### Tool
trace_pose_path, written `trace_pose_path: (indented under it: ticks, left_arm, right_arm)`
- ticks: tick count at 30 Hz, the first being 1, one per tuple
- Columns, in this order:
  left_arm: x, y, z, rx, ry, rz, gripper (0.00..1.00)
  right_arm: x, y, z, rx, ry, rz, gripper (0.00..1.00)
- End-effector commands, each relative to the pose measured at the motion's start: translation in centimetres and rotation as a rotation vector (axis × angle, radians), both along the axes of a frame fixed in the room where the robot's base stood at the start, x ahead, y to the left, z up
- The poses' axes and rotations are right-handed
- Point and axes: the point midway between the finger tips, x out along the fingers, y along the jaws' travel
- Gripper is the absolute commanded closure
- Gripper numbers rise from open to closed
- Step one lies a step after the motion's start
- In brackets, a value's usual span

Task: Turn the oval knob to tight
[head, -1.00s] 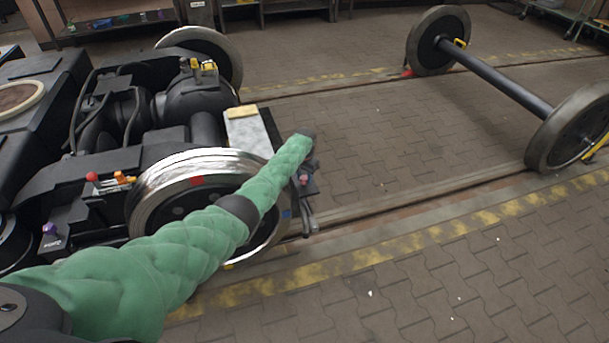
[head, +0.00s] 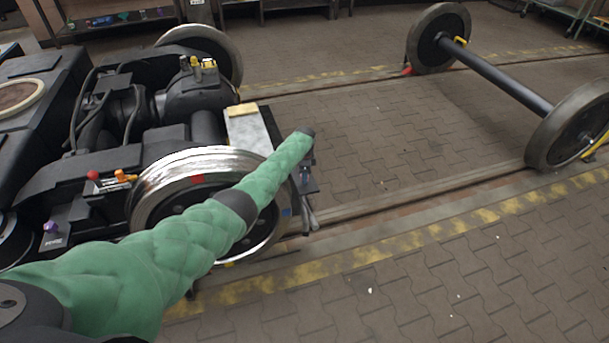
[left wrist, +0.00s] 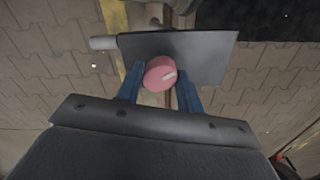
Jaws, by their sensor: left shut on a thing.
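A pinkish-red knob (left wrist: 160,74) with a white mark stands out from a dark grey plate (left wrist: 205,57) in the left wrist view. Its outline looks round to slightly oval from this angle. The blue fingers of my left gripper (left wrist: 159,92) lie on either side of it and are shut on it. The white mark slants a little up to the right; no tight or loose marking can be read. In the head view my left gripper (head: 306,172) is small and dark at the bogie's near right end, and the knob cannot be made out there. My right gripper is out of view.
The bogie's shiny wheel (head: 165,185) stands close beside my left arm. Red (head: 93,175) and orange (head: 122,176) handles and a purple knob (head: 50,227) sit on the bogie's left part. A loose wheelset (head: 495,75) stands at right. The paved floor between is clear.

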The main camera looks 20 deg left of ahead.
Motion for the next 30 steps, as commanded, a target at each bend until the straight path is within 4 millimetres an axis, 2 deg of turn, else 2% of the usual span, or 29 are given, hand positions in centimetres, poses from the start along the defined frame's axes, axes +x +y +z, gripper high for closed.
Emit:
trace_pose_path:
  ticks: [4, 12, 30]
  left_arm:
    - [0.2, 0.0, 0.2, 0.000, -0.004, -0.114, 0.86]
    - [0.2, 0.0, 0.2, -0.001, -0.003, -0.263, 0.86]
    - [0.2, 0.0, 0.2, 0.000, -0.004, -0.335, 0.86]
  right_arm:
    - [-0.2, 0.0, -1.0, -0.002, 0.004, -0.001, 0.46]
    - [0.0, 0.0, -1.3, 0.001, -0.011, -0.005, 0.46]
    - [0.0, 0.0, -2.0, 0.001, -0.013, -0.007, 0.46]
